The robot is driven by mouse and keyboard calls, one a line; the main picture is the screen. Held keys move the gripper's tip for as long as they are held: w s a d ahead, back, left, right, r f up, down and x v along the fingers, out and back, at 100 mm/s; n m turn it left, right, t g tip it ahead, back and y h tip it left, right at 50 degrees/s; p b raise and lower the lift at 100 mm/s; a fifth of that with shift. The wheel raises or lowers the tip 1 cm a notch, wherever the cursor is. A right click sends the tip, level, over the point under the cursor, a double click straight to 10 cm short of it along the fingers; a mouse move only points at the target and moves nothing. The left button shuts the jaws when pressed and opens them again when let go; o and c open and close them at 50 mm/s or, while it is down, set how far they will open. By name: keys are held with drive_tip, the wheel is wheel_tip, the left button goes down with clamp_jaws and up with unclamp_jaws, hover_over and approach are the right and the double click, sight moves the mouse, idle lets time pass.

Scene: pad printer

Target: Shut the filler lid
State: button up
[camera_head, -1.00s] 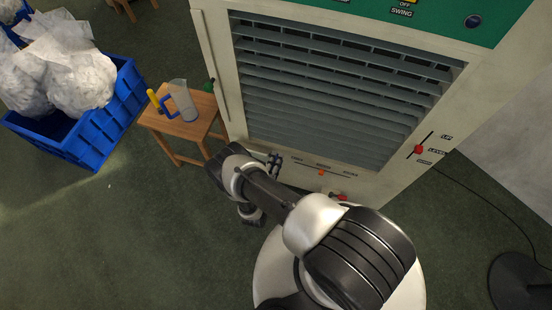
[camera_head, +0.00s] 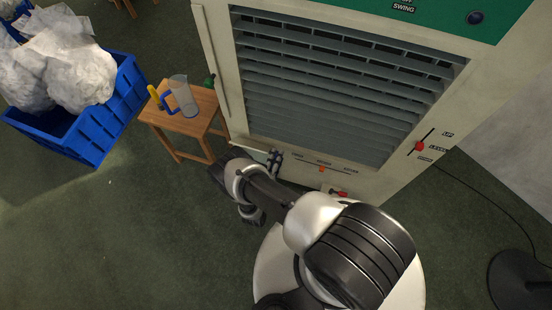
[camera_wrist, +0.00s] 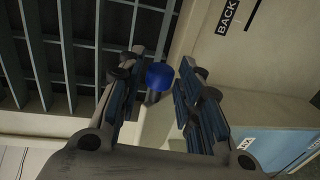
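The pale machine (camera_head: 214,75) with a grey slatted grille (camera_head: 330,95) fills the upper middle of the head view. My gripper (camera_head: 276,158) is at its lower front, just below the grille. In the wrist view my gripper (camera_wrist: 160,90) is open, with its two fingers well apart. A round blue knob (camera_wrist: 160,76) on a dark stem shows between the fingers, with no clear contact. The knob is hidden in the head view. I cannot make out a filler lid, nor tell whether the knob belongs to it.
A wooden stool (camera_head: 196,122) with a clear jug (camera_head: 184,95) stands left of the machine. A blue crate (camera_head: 100,125) of white bags is farther left. An orange slider (camera_head: 321,169) and a red one (camera_head: 420,146) are on the front. A light blue panel (camera_wrist: 265,150) shows low right.

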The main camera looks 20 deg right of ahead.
drive_tip(key=v, duration=1.2)
drive_tip(key=shift+c, duration=0.5)
